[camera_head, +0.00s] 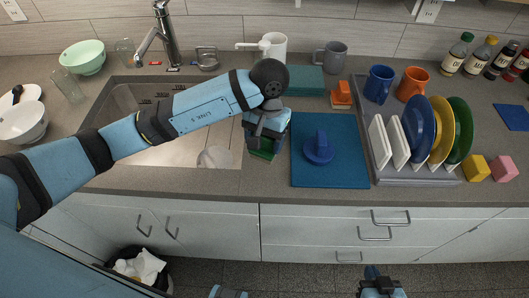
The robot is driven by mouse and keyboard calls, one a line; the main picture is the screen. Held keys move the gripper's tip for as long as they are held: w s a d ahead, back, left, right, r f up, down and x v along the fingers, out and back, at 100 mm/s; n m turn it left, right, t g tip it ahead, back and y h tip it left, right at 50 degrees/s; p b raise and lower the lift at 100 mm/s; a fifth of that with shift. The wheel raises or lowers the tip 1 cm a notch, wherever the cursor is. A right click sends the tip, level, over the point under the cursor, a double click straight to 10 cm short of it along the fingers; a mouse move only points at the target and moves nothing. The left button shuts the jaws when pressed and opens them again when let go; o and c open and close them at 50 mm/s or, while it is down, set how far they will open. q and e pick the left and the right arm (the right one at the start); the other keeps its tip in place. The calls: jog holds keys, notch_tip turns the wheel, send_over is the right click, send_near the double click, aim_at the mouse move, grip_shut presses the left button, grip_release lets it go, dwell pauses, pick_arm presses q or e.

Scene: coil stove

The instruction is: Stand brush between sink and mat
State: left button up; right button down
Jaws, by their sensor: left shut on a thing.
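My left gripper (265,138) reaches over the counter strip between the sink (130,104) and the blue mat (330,179). It is shut on a dark green thing (263,154), apparently the brush, mostly hidden by the gripper. I cannot tell whether its base touches the counter. The steel sink is left of it, partly covered by my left arm. The mat is just to its right, with a round blue object with an upright handle (318,150) on it. My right gripper (376,282) is low at the bottom edge, in front of the cabinets; its fingers are unclear.
A dish rack (416,180) with several plates stands right of the mat. The faucet (166,38) rises behind the sink. A white object (215,157) lies in the sink.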

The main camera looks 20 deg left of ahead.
aim_at(265, 148)
pick_arm(q)
notch_tip(265, 148, down, 3)
jog(key=shift+f, duration=0.2)
jog(key=shift+f+p, duration=0.35)
jog(key=shift+f, duration=1.15)
jog(key=o, duration=1)
jog(key=shift+f, duration=0.1)
jog(key=shift+c, duration=0.2)
jog(key=r, duration=0.3)
jog(key=w+r+b, duration=0.1)
jog(key=r, duration=0.3)
jog(key=r+b, duration=0.1)
jog(key=r, duration=0.3)
jog(key=shift+w+d, duration=0.1)
jog(key=shift+w, duration=0.3)
jog(key=shift+r, duration=0.55)
